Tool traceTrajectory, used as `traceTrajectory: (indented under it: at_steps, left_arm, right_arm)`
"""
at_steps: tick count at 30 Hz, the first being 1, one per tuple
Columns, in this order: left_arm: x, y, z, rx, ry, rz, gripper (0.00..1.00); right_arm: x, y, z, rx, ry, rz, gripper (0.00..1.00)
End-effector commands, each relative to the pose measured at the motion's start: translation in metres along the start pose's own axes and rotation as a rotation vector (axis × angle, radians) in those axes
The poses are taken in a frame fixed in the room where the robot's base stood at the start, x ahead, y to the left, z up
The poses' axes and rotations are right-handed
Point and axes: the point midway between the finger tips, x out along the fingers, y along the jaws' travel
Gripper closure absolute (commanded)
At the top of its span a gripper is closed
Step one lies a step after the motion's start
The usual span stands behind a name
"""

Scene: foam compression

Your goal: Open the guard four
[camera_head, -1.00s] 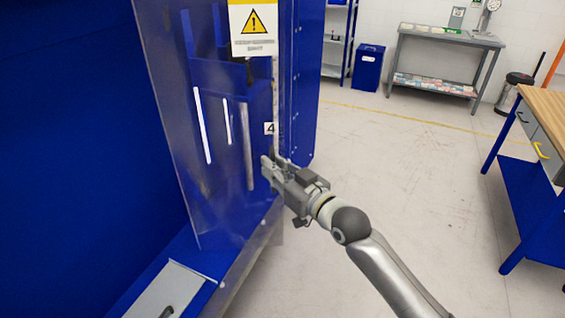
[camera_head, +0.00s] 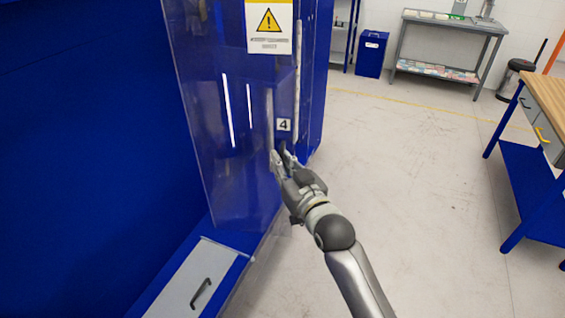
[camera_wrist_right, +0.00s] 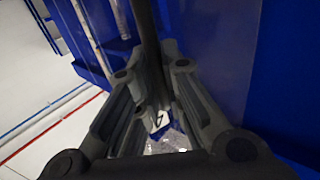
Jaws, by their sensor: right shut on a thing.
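Guard four is a tall clear panel (camera_head: 205,160) on the front of a blue machine. It carries a yellow warning sign (camera_head: 269,26) and a small white label with a 4 (camera_head: 284,125). My right gripper (camera_head: 282,158) is at the panel's right side, just below the label. In the right wrist view its fingers (camera_wrist_right: 155,108) are shut on a dark upright bar (camera_wrist_right: 148,45), which looks like the guard's handle. The label also shows between the fingers (camera_wrist_right: 159,121). The fingers hide part of the handle. My left gripper is not in view.
A grey drawer front with a dark handle (camera_head: 201,293) sits low at the machine's base. A wood-topped blue workbench (camera_head: 545,105) stands at right. A grey table (camera_head: 450,25) and a blue bin (camera_head: 372,54) stand at the back. The floor (camera_head: 410,190) between is clear.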

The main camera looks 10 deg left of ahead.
Motion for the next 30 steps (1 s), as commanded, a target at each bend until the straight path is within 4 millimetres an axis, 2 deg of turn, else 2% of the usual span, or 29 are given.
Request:
traceTrajectory:
  at_steps: [2, 3, 7, 8, 20, 23, 30]
  left_arm:
    - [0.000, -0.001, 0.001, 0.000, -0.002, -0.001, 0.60]
    - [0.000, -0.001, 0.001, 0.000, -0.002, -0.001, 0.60]
    - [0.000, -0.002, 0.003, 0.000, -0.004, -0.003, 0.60]
    - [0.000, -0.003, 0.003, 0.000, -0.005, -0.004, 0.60]
    - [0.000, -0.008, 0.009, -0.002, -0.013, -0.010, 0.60]
    - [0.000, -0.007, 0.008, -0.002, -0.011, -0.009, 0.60]
    - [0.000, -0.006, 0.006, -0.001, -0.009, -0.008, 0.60]
  right_arm:
    - [0.001, -0.001, -0.003, 0.000, 0.007, -0.001, 1.00]
    - [0.001, -0.001, -0.003, 0.000, 0.007, -0.002, 0.87]
    - [0.000, -0.001, -0.003, 0.001, 0.007, -0.002, 0.70]
    - [0.000, -0.001, -0.003, 0.001, 0.007, -0.002, 0.68]
    - [-0.005, 0.000, -0.001, 0.001, 0.004, -0.001, 0.68]
    - [-0.015, 0.000, 0.000, 0.002, 0.004, -0.001, 0.68]
    - [-0.060, 0.000, 0.000, 0.000, 0.002, -0.001, 0.68]
